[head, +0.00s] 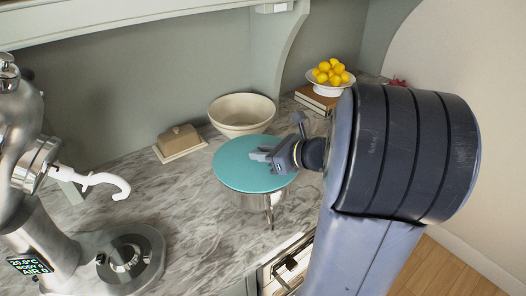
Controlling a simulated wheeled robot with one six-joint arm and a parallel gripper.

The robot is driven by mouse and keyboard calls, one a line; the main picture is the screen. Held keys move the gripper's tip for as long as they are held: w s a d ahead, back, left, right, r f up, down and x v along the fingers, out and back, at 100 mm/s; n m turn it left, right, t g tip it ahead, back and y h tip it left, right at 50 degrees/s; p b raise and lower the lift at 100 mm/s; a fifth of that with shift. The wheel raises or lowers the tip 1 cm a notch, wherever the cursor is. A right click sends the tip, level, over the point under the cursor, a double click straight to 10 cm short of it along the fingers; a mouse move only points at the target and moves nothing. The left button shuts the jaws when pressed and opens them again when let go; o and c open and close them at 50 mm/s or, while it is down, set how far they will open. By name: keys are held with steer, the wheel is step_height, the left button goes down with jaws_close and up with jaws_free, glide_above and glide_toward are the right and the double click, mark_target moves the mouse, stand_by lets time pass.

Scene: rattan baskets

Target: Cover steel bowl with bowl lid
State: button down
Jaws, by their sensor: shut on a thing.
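The bowl lid (236,177) is a flat teal disc in the middle of the head view. It lies level over the steel bowl (252,202), whose shiny side shows below the lid's front right edge. The bowl's rim and inside are hidden under the lid. I cannot tell whether the lid touches the rim all round or is slightly above it. My gripper (262,154) is at the lid's upper right part, shut on the lid. The exact place of its grip is hidden by the fingers.
A cream bowl (243,112) stands just behind the lid, with a covered butter dish (180,140) to its left. Lemons (331,71) sit in a white dish on books (316,100). A steel mixer (35,195) stands left. Marble counter (165,190) is bare between.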

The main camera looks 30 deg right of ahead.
steer(key=shift+f+b, duration=0.35)
steer(key=shift+f, duration=0.2)
steer(key=c, duration=1.1)
jaws_free()
steer(key=v, duration=1)
steer(key=shift+s+d+r+b, duration=0.15)
steer(key=shift+s+d+b, duration=0.1)
steer(key=shift+s+b, duration=0.1)
steer(key=shift+w, duration=0.1)
